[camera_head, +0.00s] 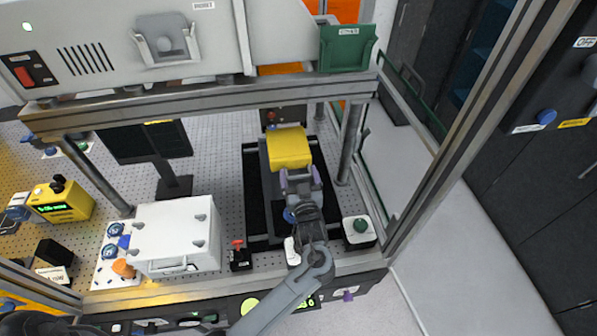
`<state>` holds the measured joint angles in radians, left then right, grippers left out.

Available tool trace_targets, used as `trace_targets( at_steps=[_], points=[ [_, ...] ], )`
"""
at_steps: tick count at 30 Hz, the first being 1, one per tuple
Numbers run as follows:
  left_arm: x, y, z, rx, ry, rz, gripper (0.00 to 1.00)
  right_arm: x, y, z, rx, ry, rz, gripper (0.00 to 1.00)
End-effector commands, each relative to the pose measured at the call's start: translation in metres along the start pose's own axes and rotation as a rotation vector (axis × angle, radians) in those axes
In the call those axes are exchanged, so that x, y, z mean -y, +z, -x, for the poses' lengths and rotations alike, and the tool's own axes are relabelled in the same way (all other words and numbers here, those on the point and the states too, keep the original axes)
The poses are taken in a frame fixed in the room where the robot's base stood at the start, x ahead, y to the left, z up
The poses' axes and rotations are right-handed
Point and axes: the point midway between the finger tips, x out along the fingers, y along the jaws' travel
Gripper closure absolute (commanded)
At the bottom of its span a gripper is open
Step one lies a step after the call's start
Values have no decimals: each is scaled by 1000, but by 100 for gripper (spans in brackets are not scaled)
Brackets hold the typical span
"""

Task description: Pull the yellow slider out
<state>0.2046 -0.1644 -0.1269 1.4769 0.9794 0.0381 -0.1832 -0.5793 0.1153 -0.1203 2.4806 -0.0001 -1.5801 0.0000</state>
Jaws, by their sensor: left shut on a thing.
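The yellow slider (289,146) is a bright yellow block on a dark rail unit, set on the perforated bench inside the frame. My left arm comes in from the lower edge and reaches over the bench's front edge. My left gripper (299,179) is at the near end of the yellow slider and is shut on it. The gripper and wrist hide the slider's near end and the front of the rail, so the exact grip is not clear. My right gripper is not in view.
A white box (176,236) stands left of the rail. A red-topped control (238,254) and a green button on a white base (360,229) flank the rail's front. A metal post (350,145) stands close on the right. A metal beam (215,94) crosses above.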

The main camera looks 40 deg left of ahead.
Motion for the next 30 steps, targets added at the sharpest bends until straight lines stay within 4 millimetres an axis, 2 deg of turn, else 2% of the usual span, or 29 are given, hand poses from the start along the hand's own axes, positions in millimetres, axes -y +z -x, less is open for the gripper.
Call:
trace_targets(
  at_steps=[2, 3, 4, 19, 23, 30],
  points=[
    [2, 0, -1, -2, -4, 0, 67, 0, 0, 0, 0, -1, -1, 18],
    [2, 0, -1, -2, -5, 0, 6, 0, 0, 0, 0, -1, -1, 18],
    [2, 0, -1, -2, -5, 0, 1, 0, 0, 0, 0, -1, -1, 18],
    [1, 1, -6, -2, -1, 0, 0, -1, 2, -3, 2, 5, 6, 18],
    [0, 2, -17, -4, -1, -1, 0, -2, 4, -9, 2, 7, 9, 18],
    [1, 2, -49, -4, -2, -1, 0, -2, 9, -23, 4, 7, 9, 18]
  ],
)
